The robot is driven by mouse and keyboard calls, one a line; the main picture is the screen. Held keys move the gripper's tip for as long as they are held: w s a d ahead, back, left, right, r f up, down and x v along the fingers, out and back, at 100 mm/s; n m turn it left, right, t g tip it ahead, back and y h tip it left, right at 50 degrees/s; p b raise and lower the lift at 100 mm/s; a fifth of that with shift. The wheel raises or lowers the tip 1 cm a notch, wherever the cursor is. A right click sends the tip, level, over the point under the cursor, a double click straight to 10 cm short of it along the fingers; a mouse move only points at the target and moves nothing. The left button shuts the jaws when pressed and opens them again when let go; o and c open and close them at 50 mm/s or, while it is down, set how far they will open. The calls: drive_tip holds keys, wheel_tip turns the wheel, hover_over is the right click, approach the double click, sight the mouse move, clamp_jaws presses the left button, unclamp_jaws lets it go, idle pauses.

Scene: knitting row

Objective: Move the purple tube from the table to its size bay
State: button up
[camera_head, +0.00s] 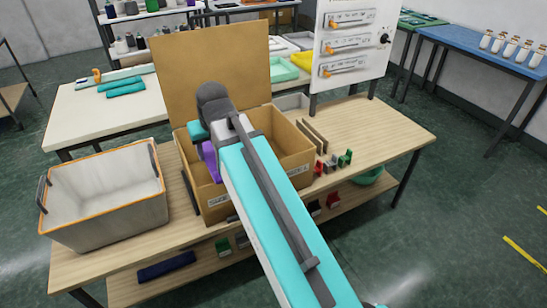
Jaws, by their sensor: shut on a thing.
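The purple tube (209,160) shows only in part, at the left side of my arm and over the left part of the open cardboard box (222,211). My gripper (204,143) is at the end of the turquoise arm, above that part of the box, and is shut on the purple tube. My arm covers the jaws and much of the tube, so I cannot tell whether the tube touches the box floor. The box front bears size labels, partly hidden by my arm. Its lid (208,60) stands upright behind.
A white bin with an orange rim (110,150) stands left of the box. Small red, grey and green clips (333,162) lie right of it, near a white panel with orange knobs (350,45). Teal rolls (125,86) lie on the white table behind. The bench's right end is clear.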

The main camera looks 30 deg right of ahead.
drive_tip(key=shift+s+r+p, duration=0.7)
drive_tip(key=shift+r+p, duration=0.25)
drive_tip(key=shift+p, duration=0.45)
drive_tip(key=shift+s+r+p, duration=0.65)
drive_tip(key=shift+r+p, duration=0.25)
drive_tip(key=shift+p, duration=0.5)
drive_tip(key=shift+s, duration=0.1)
